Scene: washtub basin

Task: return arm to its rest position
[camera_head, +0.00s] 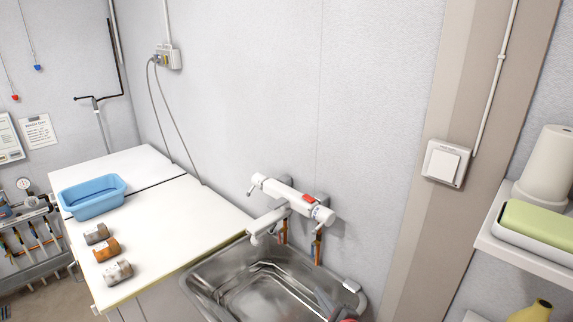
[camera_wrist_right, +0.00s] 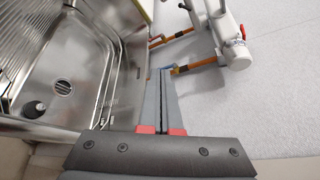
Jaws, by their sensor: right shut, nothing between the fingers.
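My right gripper (camera_head: 322,297) shows only in part at the bottom edge of the head view, in front of the right side of the steel basin (camera_head: 205,272). In the right wrist view the gripper (camera_wrist_right: 163,74) has its two grey fingers pressed together, with nothing between them. The fingers point toward the wall and the copper-coloured pipes (camera_wrist_right: 178,37) under the tap. The basin (camera_wrist_right: 118,75) lies to their left in that view. My left gripper is in neither view.
A white tap (camera_head: 290,198) with a red mark is on the wall above the basin. Left of it, a white counter (camera_head: 190,215) holds a blue tub (camera_head: 92,196) and three small cylinders (camera_head: 106,249). A shelf (camera_head: 530,258) with a green-topped box (camera_head: 538,232) juts out at the right.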

